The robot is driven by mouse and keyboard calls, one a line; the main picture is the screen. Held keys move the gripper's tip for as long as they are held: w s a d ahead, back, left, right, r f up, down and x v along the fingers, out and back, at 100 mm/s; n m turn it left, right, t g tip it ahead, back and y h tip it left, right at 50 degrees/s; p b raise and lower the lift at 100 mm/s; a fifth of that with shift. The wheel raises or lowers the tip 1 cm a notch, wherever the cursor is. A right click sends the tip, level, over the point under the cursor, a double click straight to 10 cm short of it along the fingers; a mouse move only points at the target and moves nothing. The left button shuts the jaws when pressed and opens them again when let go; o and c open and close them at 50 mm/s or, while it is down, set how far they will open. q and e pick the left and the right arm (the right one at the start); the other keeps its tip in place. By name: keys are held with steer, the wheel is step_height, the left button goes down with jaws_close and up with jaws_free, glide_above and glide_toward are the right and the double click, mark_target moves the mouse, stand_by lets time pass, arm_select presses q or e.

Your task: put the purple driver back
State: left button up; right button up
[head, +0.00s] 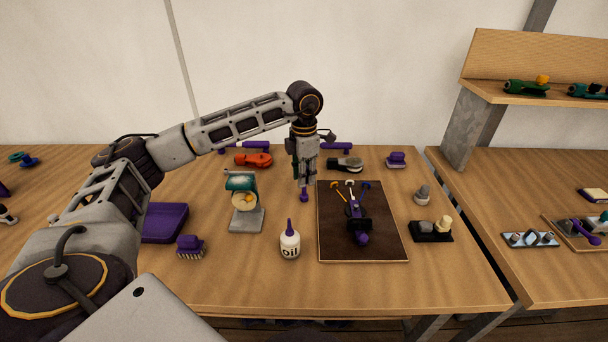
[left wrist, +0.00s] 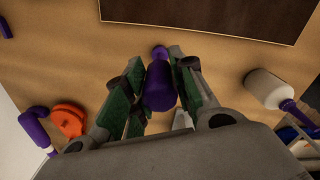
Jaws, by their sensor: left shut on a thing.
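My left gripper (head: 304,184) points down above the table, just left of the brown mat (head: 390,245). It is shut on the purple driver (head: 304,196), whose purple lower end shows below the fingertips. In the left wrist view the driver's purple body (left wrist: 160,88) sits between the green-padded fingers (left wrist: 158,95), roughly in line with them. A smaller purple end (left wrist: 160,52) shows beyond it. I cannot tell whether the lower end touches the table. My right gripper is not in view.
A white oil bottle (head: 290,244) stands in front of the gripper. A green-and-grey device (head: 246,205) is to the left. A purple tool-like assembly (head: 357,222) lies on the mat. Red (head: 254,160) and grey (head: 345,164) tools lie behind. The front table edge is clear.

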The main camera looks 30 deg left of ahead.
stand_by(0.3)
arm_select(q)
steer(key=o, duration=0.6)
steer(key=shift+f, duration=0.1)
steer(key=shift+c, duration=0.2)
steer(key=o, duration=0.5)
steer(key=shift+c, duration=0.2)
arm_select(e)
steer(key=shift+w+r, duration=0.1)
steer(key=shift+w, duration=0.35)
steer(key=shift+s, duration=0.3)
